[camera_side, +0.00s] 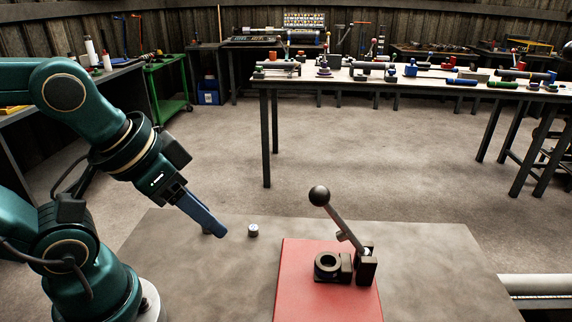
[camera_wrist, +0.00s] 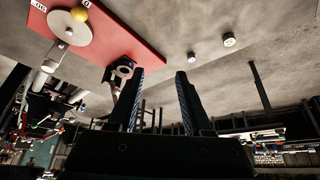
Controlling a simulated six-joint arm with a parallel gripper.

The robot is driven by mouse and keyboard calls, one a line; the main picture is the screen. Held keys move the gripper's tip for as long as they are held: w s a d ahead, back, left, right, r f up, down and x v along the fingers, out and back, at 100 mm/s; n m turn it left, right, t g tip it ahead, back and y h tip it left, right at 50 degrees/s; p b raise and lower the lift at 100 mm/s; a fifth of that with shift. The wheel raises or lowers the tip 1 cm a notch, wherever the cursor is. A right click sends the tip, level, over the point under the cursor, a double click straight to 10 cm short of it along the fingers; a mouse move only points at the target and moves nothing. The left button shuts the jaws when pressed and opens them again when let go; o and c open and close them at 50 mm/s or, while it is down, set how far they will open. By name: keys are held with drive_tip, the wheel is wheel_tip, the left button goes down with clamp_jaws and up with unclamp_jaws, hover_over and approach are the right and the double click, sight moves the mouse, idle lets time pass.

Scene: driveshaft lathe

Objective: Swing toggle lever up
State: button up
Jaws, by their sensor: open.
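The toggle lever (camera_side: 345,228) is a grey rod with a black ball knob (camera_side: 319,196). It slants up and to the left from a black bracket (camera_side: 366,266) on a red plate (camera_side: 318,295). A black ring-shaped holder (camera_side: 328,265) sits beside the bracket; it also shows in the wrist view (camera_wrist: 123,67). My gripper (camera_side: 216,231) is left of the lever, apart from it, pointing down and right. In the wrist view my gripper (camera_wrist: 164,74) has its two dark fingers apart with nothing between them. The lever is hard to make out there.
A small grey cylinder (camera_side: 253,231) stands on the grey table (camera_side: 440,270) between my gripper and the red plate. The wrist view shows a pale disc (camera_wrist: 70,28) and a yellow ball (camera_wrist: 80,14) at the red plate. A long bench (camera_side: 400,80) with tools stands behind.

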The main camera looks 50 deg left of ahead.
sight(310, 192)
drive_tip(key=o, duration=0.3)
drive_tip(key=d+r+n+g+h, duration=0.4)
drive_tip(key=d+n+g+h, duration=0.3)
drive_tip(key=d+h, duration=0.4)
drive_tip(key=w+a+n+t+h, duration=0.1)
drive_tip(key=w+n+h, duration=0.1)
drive_tip(key=w+n, duration=0.1)
drive_tip(key=w+a+n+t+h, duration=0.1)
drive_tip(key=w+n+h, duration=0.1)
drive_tip(key=w, duration=0.3)
drive_tip(key=w+a+f+n+t+h, duration=0.1)
drive_tip(key=w+n+h, duration=0.1)
drive_tip(key=w+n, duration=0.2)
drive_tip(key=shift+w+a+t, duration=0.3)
drive_tip(key=shift+w, duration=0.3)
drive_tip(key=shift+w+a+f+n+t+h, duration=0.25)
drive_tip(key=shift+w+a+f+n, duration=0.15)
drive_tip(key=shift+f, duration=0.2)
drive_tip(key=shift+w+a+f+n+t+h, duration=0.15)
drive_tip(key=shift+a+f+n+t, duration=0.15)
drive_tip(key=shift+f+n, duration=0.25)
drive_tip(key=shift+a+f+n, duration=0.15)
drive_tip(key=shift+f+n, duration=0.1)
drive_tip(key=shift+f, duration=0.15)
drive_tip(key=shift+w+d, duration=0.25)
drive_tip(key=shift+d, duration=0.95)
drive_tip(key=shift+w+d, duration=0.25)
drive_tip(key=shift+d, duration=0.95)
